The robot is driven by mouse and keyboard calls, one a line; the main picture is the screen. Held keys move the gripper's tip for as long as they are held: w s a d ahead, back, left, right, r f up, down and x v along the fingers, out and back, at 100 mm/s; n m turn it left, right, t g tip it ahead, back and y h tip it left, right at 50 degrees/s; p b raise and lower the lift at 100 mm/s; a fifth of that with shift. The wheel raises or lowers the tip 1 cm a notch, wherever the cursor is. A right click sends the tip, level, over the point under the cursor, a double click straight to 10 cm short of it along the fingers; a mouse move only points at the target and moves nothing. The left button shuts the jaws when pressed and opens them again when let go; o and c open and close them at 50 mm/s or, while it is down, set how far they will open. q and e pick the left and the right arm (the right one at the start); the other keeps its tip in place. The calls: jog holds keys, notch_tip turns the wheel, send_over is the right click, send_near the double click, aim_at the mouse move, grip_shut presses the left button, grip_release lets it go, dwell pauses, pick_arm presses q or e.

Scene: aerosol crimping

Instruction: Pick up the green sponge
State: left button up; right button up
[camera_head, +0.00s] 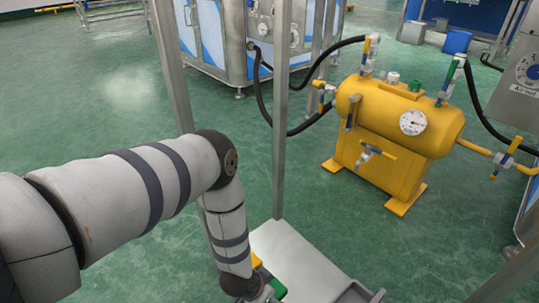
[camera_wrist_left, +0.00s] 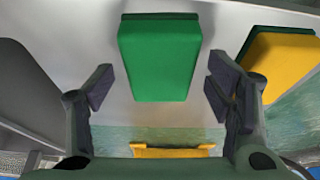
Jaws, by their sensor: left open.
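The green sponge (camera_wrist_left: 158,58) lies on a pale grey surface in the left wrist view, ahead of my gripper. My left gripper (camera_wrist_left: 160,88) is open, with one finger on each side of the sponge's near end in the picture. I see gaps between the fingers and the sponge, and cannot tell the height between them. In the head view my left gripper (camera_head: 262,294) is at the bottom edge, mostly cut off, beside a green block (camera_head: 279,289) that is partly hidden. My right gripper is in neither view.
A yellow sponge with a green side (camera_wrist_left: 284,68) lies right of the green one. The pale table (camera_head: 300,262) has a clear stretch and a grey tray (camera_head: 358,293) at its right. Metal posts (camera_head: 281,120) rise by it. A yellow tank (camera_head: 385,150) stands beyond.

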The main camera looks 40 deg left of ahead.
pick_arm(q)
jog(key=shift+f, duration=0.25)
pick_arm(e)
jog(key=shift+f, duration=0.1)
pick_arm(q)
jog(key=c, duration=0.9)
